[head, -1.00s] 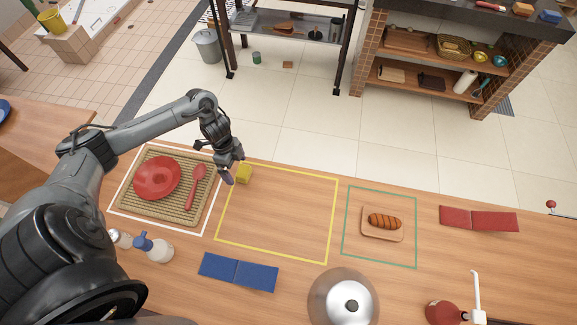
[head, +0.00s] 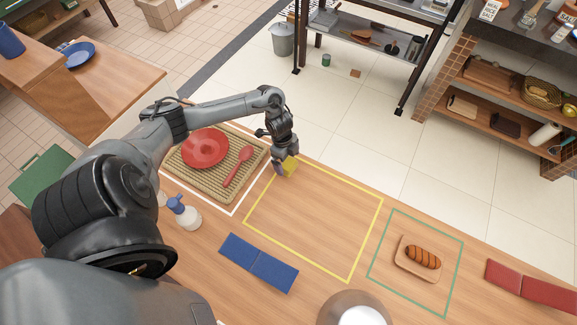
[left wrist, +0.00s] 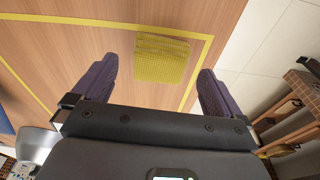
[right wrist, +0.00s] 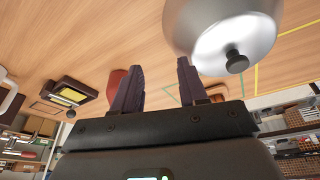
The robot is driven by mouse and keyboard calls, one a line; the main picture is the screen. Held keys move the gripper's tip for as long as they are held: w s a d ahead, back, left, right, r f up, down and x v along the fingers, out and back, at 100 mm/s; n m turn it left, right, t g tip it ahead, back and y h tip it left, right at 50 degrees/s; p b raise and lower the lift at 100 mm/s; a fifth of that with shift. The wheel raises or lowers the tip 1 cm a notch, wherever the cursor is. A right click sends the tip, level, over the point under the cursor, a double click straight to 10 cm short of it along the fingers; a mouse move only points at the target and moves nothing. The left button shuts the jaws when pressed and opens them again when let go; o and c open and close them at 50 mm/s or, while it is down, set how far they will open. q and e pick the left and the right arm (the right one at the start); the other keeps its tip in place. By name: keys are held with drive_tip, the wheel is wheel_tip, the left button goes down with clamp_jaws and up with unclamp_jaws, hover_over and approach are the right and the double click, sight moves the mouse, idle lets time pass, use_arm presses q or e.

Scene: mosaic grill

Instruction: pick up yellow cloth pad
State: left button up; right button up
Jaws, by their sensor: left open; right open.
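The yellow cloth pad (head: 290,165) is a small yellow block-like piece at the far left corner of the yellow outline on the table. In the left wrist view the pad (left wrist: 162,60) lies on the wood inside the yellow line, between and beyond my open fingertips. My left gripper (head: 281,164) is open right beside the pad, partly covering it in the head view. I cannot tell whether it touches. My right gripper (right wrist: 158,80) is open and empty, near a steel dome lid (right wrist: 225,35); it is not in the head view.
A woven mat (head: 205,190) with a red plate (head: 205,147) and red spoon (head: 238,166) lies left of the pad. A spray bottle (head: 184,213), blue cloth (head: 259,262), and a sausage board (head: 404,262) are nearby. The yellow-outlined area (head: 320,215) is mostly clear.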

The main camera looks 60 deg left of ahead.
sight(288, 163)
use_arm(q)
drive_tip(key=shift+w+d+f, duration=0.1)
drive_tip(key=shift+d+f, duration=0.05)
drive_tip(key=shift+f, duration=0.65)
drive_tip(key=shift+d+f, duration=0.15)
drive_tip(key=shift+f, duration=0.6)
drive_tip(key=c, duration=1)
drive_tip(key=shift+o, duration=0.2)
drive_tip(key=shift+r, duration=0.1)
drive_tip(key=shift+r, duration=0.45)
wheel_tip(288, 163, up, 4)
drive_tip(key=shift+d+f+p, duration=0.15)
drive_tip(key=shift+f+p, duration=0.05)
drive_tip(key=shift+p, duration=0.2)
drive_tip(key=s+d+r+p, duration=0.2)
drive_tip(key=d+r, duration=0.4)
drive_tip(key=d, duration=0.5)
drive_tip(key=shift+r, duration=0.2)
